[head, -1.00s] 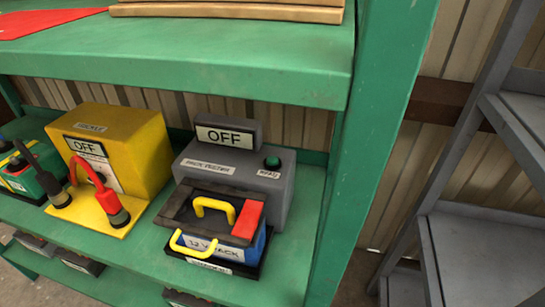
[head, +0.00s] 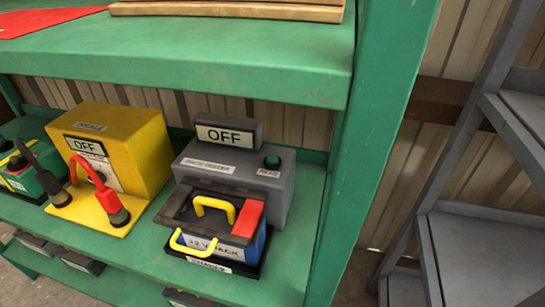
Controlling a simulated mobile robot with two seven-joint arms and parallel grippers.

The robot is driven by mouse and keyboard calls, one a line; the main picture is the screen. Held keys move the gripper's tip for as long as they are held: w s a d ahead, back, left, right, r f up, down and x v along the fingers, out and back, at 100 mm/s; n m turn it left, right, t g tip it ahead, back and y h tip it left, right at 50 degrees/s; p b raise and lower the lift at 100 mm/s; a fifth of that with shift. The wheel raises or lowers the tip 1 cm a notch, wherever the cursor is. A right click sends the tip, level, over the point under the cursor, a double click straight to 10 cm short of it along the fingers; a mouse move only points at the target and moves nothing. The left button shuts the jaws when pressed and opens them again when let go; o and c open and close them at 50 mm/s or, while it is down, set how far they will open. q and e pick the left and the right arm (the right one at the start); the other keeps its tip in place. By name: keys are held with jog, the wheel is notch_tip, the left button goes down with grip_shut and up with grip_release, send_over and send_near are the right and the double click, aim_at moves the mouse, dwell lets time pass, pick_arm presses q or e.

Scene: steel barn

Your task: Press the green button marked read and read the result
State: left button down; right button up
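The grey pack tester (head: 235,170) stands on the middle green shelf. Its display (head: 224,136) on top reads OFF. The green button (head: 272,160) sits on the tester's top at the right, with a small label (head: 268,173) below it that appears to say READ. A blue 12 V pack (head: 213,245) with a dark top, a red block and two yellow handles sits in a dark cradle at the tester's front. Neither of my grippers shows in the head view.
A yellow device (head: 122,150) with an OFF display and red and black plugs stands left of the tester, with green batteries (head: 28,180) farther left. A green shelf post (head: 372,150) rises at the right. A grey step ladder (head: 460,200) stands right.

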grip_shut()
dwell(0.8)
